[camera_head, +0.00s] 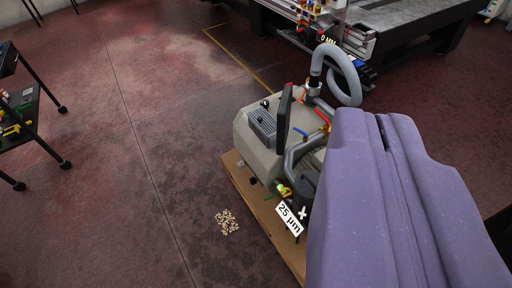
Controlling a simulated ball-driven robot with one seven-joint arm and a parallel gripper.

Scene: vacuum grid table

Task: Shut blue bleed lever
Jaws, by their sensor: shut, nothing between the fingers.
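The blue bleed lever (299,132) is a small blue handle on the pipework of a grey vacuum pump (258,133), near the middle of the view. It slants down to the right; I cannot tell from here whether it is open or shut. My purple gripper (381,122) fills the lower right, with a narrow seam between its fingers. It is shut and empty. In the picture it lies to the right of the lever, apart from it, and it hides the right part of the pump area.
A red lever (321,115) sits close to the blue one. A grey hose (349,76) rises behind the pump toward the grid table (404,28). The pump stands on a wooden base (246,190). A dark cart (31,125) stands left; the floor between is mostly clear.

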